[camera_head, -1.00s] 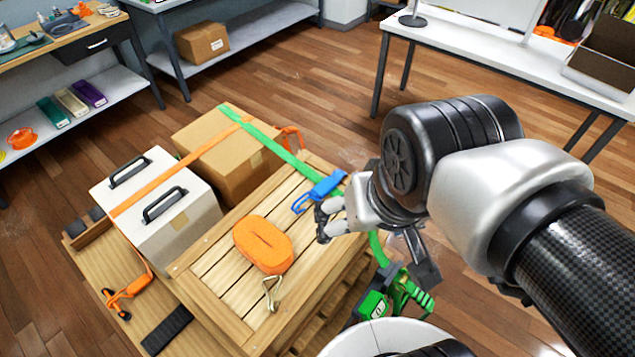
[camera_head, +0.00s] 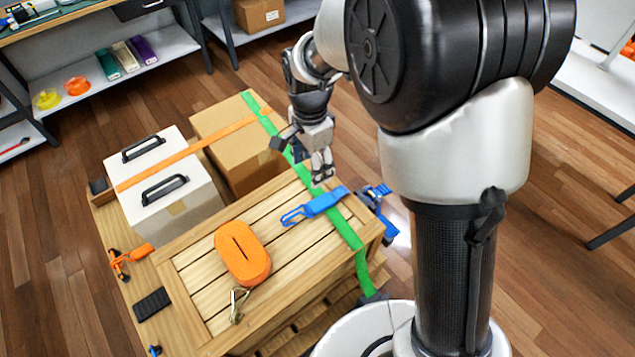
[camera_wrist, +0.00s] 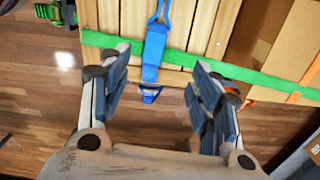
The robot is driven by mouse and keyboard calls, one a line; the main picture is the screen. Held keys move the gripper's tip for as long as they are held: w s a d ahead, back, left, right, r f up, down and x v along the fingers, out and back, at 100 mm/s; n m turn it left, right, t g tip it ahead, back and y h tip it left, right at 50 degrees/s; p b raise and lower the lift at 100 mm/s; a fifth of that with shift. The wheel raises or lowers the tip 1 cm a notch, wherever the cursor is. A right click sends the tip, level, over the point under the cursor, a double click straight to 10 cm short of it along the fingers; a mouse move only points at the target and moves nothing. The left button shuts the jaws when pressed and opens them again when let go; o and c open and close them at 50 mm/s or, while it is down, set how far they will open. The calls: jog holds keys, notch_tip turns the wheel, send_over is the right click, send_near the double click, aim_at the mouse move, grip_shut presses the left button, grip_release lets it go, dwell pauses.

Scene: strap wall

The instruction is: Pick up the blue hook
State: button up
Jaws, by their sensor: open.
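The blue hook (camera_head: 318,204) lies on top of the slatted wooden crate, its open loop toward the left and its thicker end across the green strap (camera_head: 345,228). In the wrist view the blue hook (camera_wrist: 155,45) shows beyond and between the fingers, with the green strap (camera_wrist: 190,63) crossing it. My gripper (camera_head: 322,172) is just above and behind the hook in the head view. In the wrist view my gripper (camera_wrist: 155,100) is open, with nothing between its fingers. A gap to the hook seems to remain; its size is hard to tell.
A coiled orange strap (camera_head: 243,254) with a metal hook (camera_head: 238,304) lies on the crate (camera_head: 190,272). A white case (camera_head: 165,200) and a cardboard box (camera_head: 225,140) stand behind it. A blue buckle piece (camera_head: 378,200) hangs at the crate's right edge.

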jog(key=b, duration=0.3)
send_over(315, 205)
jog(key=f, duration=1)
jog(key=shift+a+f, duration=0.35)
jog(key=shift+f, duration=0.05)
jog(key=shift+d+f+b, duration=0.2)
jog(key=shift+f+b, duration=0.15)
jog(key=shift+f, duration=1.05)
jog(key=shift+d+f+b, duration=0.15)
jog(key=shift+f+b, duration=0.15)
jog(key=shift+f, duration=1.05)
jog(key=shift+r, duration=0.1)
jog(key=shift+c, duration=0.2)
jog(key=c, duration=1.2)
